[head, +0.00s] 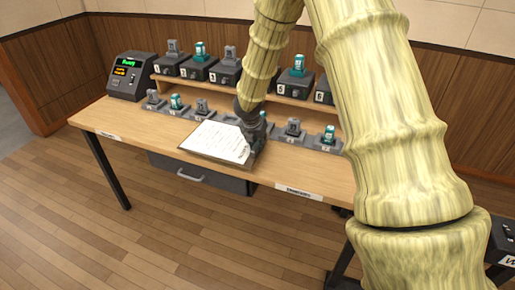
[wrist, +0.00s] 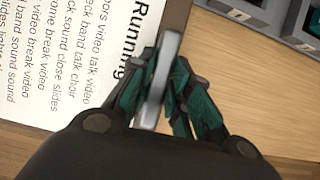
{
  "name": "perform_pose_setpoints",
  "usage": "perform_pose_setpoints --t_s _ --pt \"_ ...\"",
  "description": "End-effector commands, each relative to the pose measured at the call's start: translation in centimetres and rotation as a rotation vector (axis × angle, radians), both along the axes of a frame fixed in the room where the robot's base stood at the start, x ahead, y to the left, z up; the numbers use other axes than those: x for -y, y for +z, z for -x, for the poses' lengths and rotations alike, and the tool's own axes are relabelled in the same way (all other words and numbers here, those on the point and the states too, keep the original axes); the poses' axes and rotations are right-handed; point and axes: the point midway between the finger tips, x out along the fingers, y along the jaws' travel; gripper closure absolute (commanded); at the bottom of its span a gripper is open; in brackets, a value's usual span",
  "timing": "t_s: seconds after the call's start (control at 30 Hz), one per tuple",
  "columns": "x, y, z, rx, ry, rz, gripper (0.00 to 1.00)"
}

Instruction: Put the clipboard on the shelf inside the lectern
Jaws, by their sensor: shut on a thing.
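The clipboard (head: 215,143) lies on the front part of the wooden table, its white printed sheet facing up. In the wrist view its sheet (wrist: 50,60) fills the left side, with a heading that begins "Running". My gripper (head: 254,140) is at the clipboard's right end. In the wrist view my gripper (wrist: 158,90) has its teal-padded fingers shut on the grey clip (wrist: 160,80) of the clipboard. The clipboard looks flat on or just above the tabletop; I cannot tell which. No lectern is clearly identifiable in these views.
The wooden table (head: 130,125) has a grey drawer (head: 195,174) below. A raised shelf (head: 260,88) holds several numbered dark boxes. Several small fader units stand in a row behind the clipboard. A display box (head: 131,76) stands at the back left. The table's front left is clear.

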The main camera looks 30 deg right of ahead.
Motion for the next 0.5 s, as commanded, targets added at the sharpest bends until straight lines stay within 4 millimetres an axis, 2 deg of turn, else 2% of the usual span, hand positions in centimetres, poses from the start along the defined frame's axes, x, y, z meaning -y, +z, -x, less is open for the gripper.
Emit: perform_pose_setpoints --t_s 0.23,0.5 --pt "0.0 -3.1 -0.1 0.0 0.001 0.0 1.0" --pt "0.0 -3.4 -0.1 0.002 0.0 -0.001 1.0"
